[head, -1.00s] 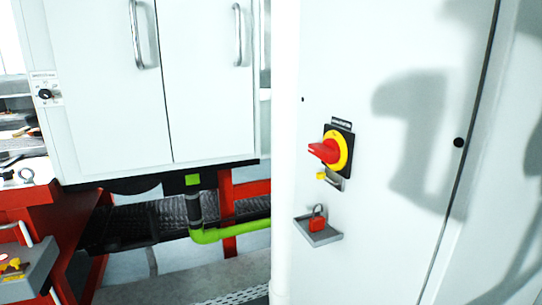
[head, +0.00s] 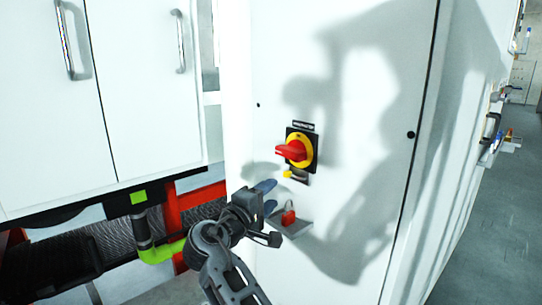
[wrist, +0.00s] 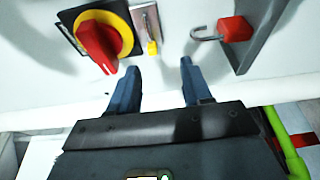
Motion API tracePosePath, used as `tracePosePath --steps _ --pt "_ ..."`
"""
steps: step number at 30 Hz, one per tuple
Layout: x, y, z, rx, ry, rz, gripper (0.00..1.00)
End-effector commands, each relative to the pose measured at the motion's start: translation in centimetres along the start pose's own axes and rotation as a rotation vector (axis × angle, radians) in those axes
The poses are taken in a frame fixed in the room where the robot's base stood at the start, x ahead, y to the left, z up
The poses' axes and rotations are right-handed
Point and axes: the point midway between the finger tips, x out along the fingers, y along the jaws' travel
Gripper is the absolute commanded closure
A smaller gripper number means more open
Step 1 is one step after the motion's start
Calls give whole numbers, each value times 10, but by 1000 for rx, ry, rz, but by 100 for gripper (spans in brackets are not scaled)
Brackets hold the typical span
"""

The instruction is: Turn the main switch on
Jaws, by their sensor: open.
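The main switch (head: 293,150) is a red rotary handle on a yellow disc and black plate, on a white cabinet door. It also shows in the wrist view (wrist: 99,45) at the upper left. The handle sticks out from the panel. My gripper (head: 267,196) is open and empty, below and left of the switch in the head view. In the wrist view its two blue fingers (wrist: 160,80) point at the panel, between the switch and a red padlock (wrist: 235,29). They appear apart from both.
A small grey shelf (head: 298,227) below the switch holds the red padlock (head: 288,215), its shackle open. A yellow tab (head: 287,174) hangs just under the switch plate. A white cabinet (head: 150,80) with handles stands to the left. The panel right of the switch is clear.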

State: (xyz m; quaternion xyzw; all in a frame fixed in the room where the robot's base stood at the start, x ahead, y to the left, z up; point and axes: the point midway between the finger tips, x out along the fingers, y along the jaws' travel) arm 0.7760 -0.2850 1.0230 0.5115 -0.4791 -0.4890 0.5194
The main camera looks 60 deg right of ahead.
Motion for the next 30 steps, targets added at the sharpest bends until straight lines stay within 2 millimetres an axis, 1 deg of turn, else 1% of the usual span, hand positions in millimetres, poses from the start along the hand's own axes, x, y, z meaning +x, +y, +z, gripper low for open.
tracePosePath --steps 1,3,6,9,14,17,24,27,30 --pt "2 22 -3 10 -65 3 51" --pt "3 44 -3 12 -147 6 51" --pt "3 67 -2 15 -237 4 51" --pt "2 81 0 17 -293 1 51" --pt "6 88 3 17 -322 -1 51" --pt "16 88 6 16 -321 -1 51" --pt "52 88 18 17 -320 -2 51" --pt "63 87 22 16 -319 -1 51" --pt "70 87 23 16 -317 0 51"
